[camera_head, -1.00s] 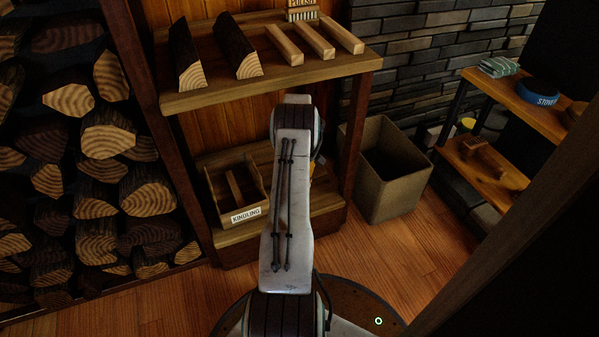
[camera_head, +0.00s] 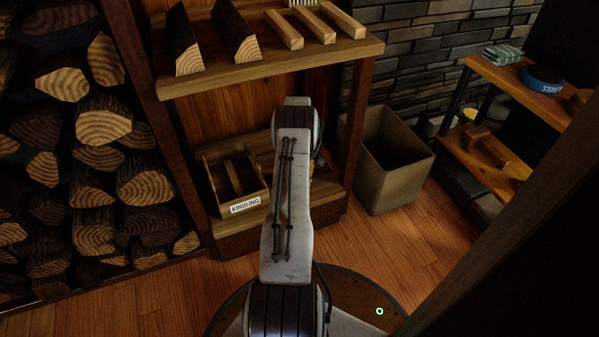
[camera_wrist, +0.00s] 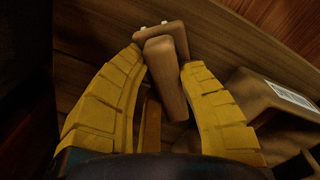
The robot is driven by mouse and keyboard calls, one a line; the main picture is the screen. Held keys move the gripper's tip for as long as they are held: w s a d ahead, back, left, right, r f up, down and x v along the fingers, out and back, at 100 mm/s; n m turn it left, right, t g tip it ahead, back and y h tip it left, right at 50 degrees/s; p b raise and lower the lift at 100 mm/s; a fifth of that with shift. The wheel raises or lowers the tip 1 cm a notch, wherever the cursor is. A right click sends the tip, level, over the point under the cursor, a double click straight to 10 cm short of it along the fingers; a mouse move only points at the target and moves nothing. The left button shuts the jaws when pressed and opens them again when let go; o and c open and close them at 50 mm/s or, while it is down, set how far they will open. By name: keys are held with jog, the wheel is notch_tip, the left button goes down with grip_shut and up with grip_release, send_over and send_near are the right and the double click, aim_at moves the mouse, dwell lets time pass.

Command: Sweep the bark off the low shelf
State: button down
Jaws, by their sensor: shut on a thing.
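The low shelf (camera_head: 327,200) is the lower wooden board of the rack, and its boards also fill the wrist view (camera_wrist: 90,35). In the wrist view, my gripper (camera_wrist: 163,68) has its yellow fingers shut on the wooden handle of a tool (camera_wrist: 167,80). The tool's wider wooden head lies beyond the fingertips, close to the shelf boards; I cannot tell if it touches. Its bristles do not show clearly. In the head view my arm hides the gripper and part of the shelf. I cannot make out any bark.
The upper shelf (camera_head: 205,83) overhead holds split logs and wood blocks. An open bin (camera_head: 388,185) stands right of the rack. Stacked logs (camera_head: 103,127) fill the left.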

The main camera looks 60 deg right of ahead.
jog(key=shift+f, duration=0.95)
dwell(0.6)
jog(key=shift+s+d, duration=1.25)
jog(key=shift+d, duration=0.25)
jog(key=shift+f, duration=0.1)
jog(key=shift+w+a+p, duration=0.6)
jog(key=shift+a+p, duration=0.15)
jog(key=shift+w+a+p, duration=0.45)
jog(key=shift+w+a, duration=0.2)
jog(key=shift+a, duration=0.2)
